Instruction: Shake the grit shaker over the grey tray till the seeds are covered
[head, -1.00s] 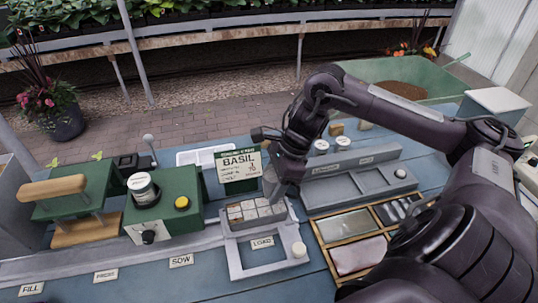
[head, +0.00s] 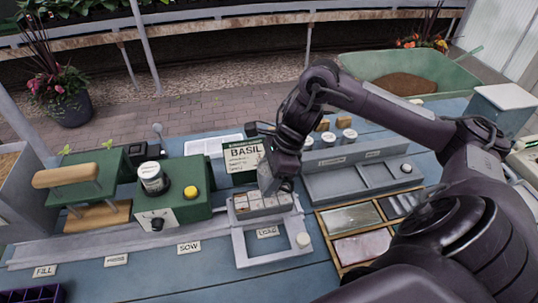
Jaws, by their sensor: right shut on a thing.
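The grey tray (head: 259,213) sits in the grey frame marked LOAD. Its several cells have pale tops, and the left one looks partly brown. Single seeds are too small to make out. My right gripper (head: 275,180) is shut on the grit shaker (head: 266,179), a grey container held tilted just above the tray's back right part. The gripper hides part of the shaker, and I cannot see any grit falling. My left gripper is not in view.
The BASIL sign (head: 243,160) stands close behind the shaker. A green machine with a yellow button (head: 190,192) stands left of the tray. The bench front is mostly clear.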

